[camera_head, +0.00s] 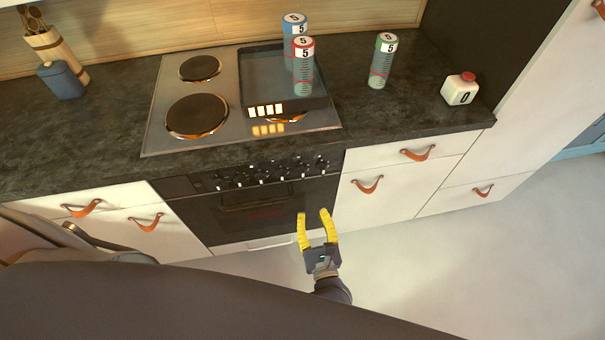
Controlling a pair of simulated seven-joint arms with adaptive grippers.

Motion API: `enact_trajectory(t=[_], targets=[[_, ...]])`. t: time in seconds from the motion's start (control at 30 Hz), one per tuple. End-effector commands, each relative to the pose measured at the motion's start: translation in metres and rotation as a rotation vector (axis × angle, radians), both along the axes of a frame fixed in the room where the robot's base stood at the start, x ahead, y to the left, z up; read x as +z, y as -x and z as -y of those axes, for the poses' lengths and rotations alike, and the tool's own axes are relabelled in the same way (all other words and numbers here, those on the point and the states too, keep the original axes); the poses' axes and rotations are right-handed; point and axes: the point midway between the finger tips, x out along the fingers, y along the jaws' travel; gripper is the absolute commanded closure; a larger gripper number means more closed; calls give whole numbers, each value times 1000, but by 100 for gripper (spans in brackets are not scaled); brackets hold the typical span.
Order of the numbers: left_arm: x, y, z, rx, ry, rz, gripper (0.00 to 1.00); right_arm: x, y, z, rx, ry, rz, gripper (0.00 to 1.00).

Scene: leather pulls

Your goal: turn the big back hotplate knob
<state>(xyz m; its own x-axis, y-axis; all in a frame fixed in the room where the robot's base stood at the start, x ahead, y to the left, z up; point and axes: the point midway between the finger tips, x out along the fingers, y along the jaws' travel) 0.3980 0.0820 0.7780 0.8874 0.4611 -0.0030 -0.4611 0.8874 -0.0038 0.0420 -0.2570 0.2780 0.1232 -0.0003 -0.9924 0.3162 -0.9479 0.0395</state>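The cooktop (155,130) has a row of small dark knobs with pale markings (265,172) on the black oven front below it. I cannot tell which knob belongs to the big back hotplate. A small back-left hotplate (200,68) and a larger front-left hotplate (197,115) show. A dark tray (256,92) covers most of the right side, and only part of a front-right hotplate (290,118) shows. My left gripper (315,213), with yellow fingers, is open and empty, in front of and below the knobs, apart from them. My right gripper is not in view.
A blue-topped canister (294,28) and a red-topped one (303,68) stand at the tray. A green-topped canister (382,62) and a white bottle (460,90) stand right. Drawers with leather pulls (367,185) flank the oven (255,212). The floor at right is clear.

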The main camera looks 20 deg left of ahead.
Motion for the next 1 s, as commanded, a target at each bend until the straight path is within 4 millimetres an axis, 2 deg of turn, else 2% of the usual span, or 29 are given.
enact_trajectory(t=[0.2, 0.6, 0.8, 1.0], targets=[[2, -37, -19, -1, -5, 4, 66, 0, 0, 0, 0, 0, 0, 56], [1, -99, -51, -2, -6, 3, 66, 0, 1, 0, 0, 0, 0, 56], [1, -120, -62, -2, -7, 2, 66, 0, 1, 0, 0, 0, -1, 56], [1, -131, -68, -1, -5, 2, 66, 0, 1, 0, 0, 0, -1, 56]])
